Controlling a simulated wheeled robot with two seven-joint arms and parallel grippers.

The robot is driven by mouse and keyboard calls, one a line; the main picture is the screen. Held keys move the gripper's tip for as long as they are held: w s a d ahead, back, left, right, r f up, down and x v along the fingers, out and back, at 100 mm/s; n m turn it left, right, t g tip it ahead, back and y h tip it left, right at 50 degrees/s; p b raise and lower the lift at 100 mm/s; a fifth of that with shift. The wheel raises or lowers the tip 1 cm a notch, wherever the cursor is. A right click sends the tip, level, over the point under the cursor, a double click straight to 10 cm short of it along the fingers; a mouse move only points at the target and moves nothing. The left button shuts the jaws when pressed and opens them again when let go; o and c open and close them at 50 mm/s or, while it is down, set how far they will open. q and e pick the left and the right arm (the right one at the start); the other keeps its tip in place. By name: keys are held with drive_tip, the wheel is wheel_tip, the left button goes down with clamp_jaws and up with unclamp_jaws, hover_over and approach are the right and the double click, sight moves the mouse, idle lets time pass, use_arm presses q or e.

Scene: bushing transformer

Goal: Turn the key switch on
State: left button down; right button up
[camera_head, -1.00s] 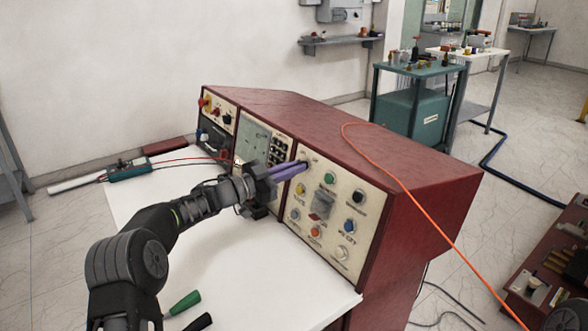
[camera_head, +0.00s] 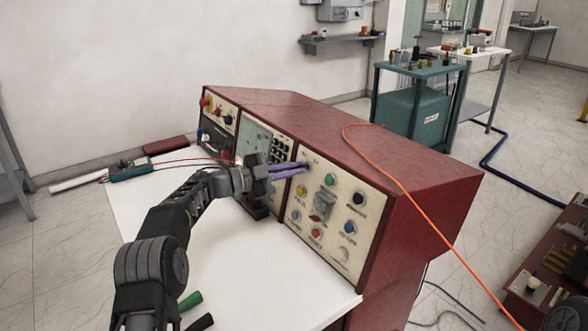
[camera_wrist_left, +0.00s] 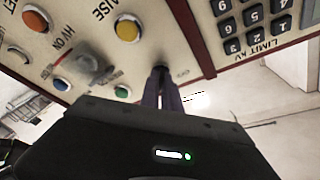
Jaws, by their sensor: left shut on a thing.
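The key switch (camera_wrist_left: 160,70) sits at the upper left corner of the cream control panel (camera_head: 300,228). It is mostly hidden by the fingertips, so I cannot tell its turned position. My left gripper (camera_head: 303,166) reaches the panel from the left, its purple fingers shut on the key switch. In the left wrist view the fingers (camera_wrist_left: 161,76) meet at a dark spot on the panel face. My right gripper is not in view.
A green button (camera_head: 330,180), a yellow button (camera_head: 301,188) and other knobs lie close to the fingertips. The red console (camera_head: 380,150) stands on a white table (camera_head: 250,275). An orange cable (camera_head: 420,205) crosses its top. The white tabletop's front has free room.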

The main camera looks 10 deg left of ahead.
use_arm(q)
drive_tip(key=c, duration=1.6)
unclamp_jaws()
drive_tip(key=shift+b+v, duration=0.35)
drive_tip(key=shift+v, duration=3.6)
